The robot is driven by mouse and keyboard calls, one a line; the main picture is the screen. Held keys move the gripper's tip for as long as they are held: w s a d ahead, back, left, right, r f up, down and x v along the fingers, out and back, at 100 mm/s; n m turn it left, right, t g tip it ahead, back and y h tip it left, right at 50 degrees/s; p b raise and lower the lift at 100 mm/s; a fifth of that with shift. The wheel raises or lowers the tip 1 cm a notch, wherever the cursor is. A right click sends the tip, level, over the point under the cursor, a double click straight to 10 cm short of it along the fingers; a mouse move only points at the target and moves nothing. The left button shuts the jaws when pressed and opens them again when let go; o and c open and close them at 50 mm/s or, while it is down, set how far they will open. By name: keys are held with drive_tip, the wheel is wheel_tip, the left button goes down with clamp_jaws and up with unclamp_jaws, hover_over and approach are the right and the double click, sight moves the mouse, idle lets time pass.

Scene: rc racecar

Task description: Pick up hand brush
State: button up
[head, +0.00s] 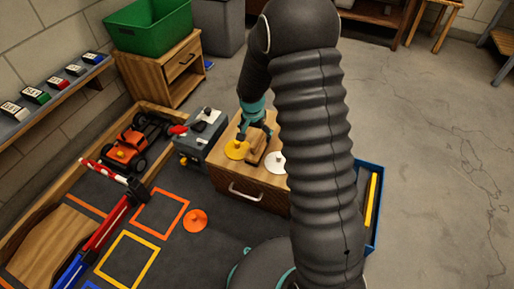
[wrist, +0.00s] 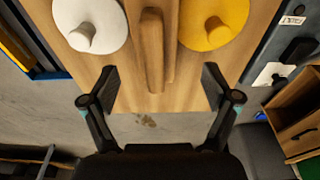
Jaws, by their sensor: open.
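The wooden hand brush (head: 256,147) lies on top of a small wooden drawer cabinet (head: 247,187), between a yellow disc and a white disc. In the wrist view the brush (wrist: 152,48) runs lengthwise up the middle of the picture, its near end above the gap between my fingers. My gripper (head: 254,128) is at the far end of the brush, above or near the cabinet top. In the wrist view my gripper (wrist: 159,80) is open and empty, with one finger on each side of the brush's line. The brush's underside is hidden.
The yellow disc (head: 236,150) and white disc (head: 275,162), each with a knob, flank the brush closely. A grey box (head: 200,142) stands left of the cabinet; a blue tray (head: 373,205) is at its right. An orange toy car (head: 127,152) is farther left. Open floor lies right.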

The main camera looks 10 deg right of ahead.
drive_tip(key=shift+w+d+f, duration=0.1)
drive_tip(key=shift+d+f, duration=0.15)
drive_tip(key=shift+f, duration=1.1)
drive_tip(key=shift+w+d+f, duration=0.1)
drive_tip(key=shift+d+f, duration=0.1)
drive_tip(key=shift+f, duration=1.1)
drive_tip(key=c, duration=1.4)
drive_tip(key=shift+r, duration=0.15)
wheel_tip(320, 180, up, 4)
drive_tip(key=shift+f, duration=0.1)
drive_tip(key=d+r, duration=0.7)
drive_tip(key=d, duration=0.4)
drive_tip(key=shift+d+p, duration=0.35)
drive_tip(key=shift+w, duration=0.1)
